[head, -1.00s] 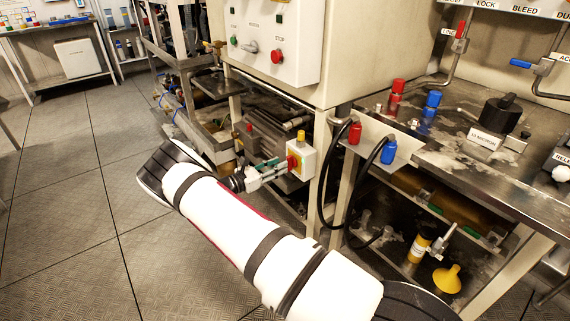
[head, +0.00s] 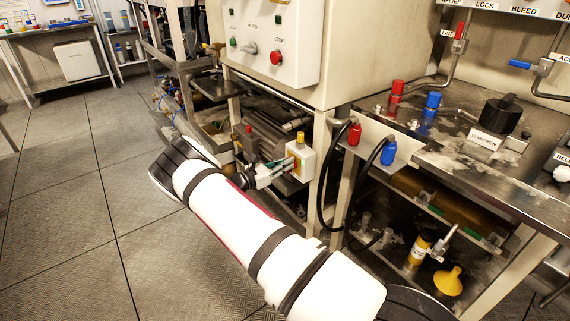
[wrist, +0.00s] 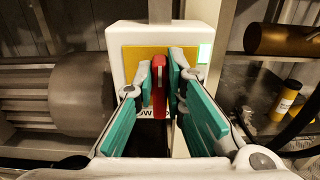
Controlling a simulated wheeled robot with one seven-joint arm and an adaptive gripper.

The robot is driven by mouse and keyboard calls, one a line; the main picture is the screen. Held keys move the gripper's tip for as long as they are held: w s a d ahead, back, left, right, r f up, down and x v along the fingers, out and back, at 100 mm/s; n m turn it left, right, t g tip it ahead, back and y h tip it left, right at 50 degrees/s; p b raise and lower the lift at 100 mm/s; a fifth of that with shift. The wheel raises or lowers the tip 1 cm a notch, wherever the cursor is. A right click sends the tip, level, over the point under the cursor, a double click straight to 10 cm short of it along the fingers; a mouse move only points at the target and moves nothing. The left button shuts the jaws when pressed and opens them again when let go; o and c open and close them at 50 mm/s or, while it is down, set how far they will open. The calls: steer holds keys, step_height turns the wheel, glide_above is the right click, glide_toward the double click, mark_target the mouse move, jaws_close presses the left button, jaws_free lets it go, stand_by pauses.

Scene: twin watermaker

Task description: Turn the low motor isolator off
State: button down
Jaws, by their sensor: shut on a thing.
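The low motor isolator is a white box (wrist: 119,40) with a yellow plate (wrist: 133,57) and a red handle (wrist: 159,66), which stands upright in the wrist view. A label below the handle is partly covered. In the head view the isolator (head: 307,162) is mounted low beside a cabinet leg. My gripper (wrist: 164,86) has its two teal-padded fingers on either side of the red handle, shut on it. In the head view my gripper (head: 284,169) reaches the isolator's front, and the handle is mostly hidden by the fingers.
A grey ribbed motor (wrist: 65,95) lies left of the isolator. A control panel (head: 275,45) with buttons is above. Black hoses (head: 328,190) and a bench (head: 450,150) are at the right. Open floor (head: 70,220) lies to the left.

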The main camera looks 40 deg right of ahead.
steer(key=shift+n, duration=0.3)
steer(key=shift+w+a+f+n+b, duration=0.1)
steer(key=shift+w+f+n+b, duration=0.25)
steer(key=shift+n, duration=2.5)
steer(key=shift+w+f+n+b, duration=0.2)
steer(key=shift+f+n+b, duration=0.15)
steer(key=shift+n, duration=2.55)
steer(key=shift+w+a+f+n+b, duration=0.1)
steer(key=shift+w+f+n+b, duration=0.25)
steer(key=shift+n, duration=2.5)
steer(key=c, duration=1.6)
jaws_free()
steer(key=shift+c, duration=0.2)
steer(key=shift+d, duration=0.1)
steer(key=shift+r, duration=0.1)
steer(key=a, duration=1.2)
steer(key=shift+s, duration=0.25)
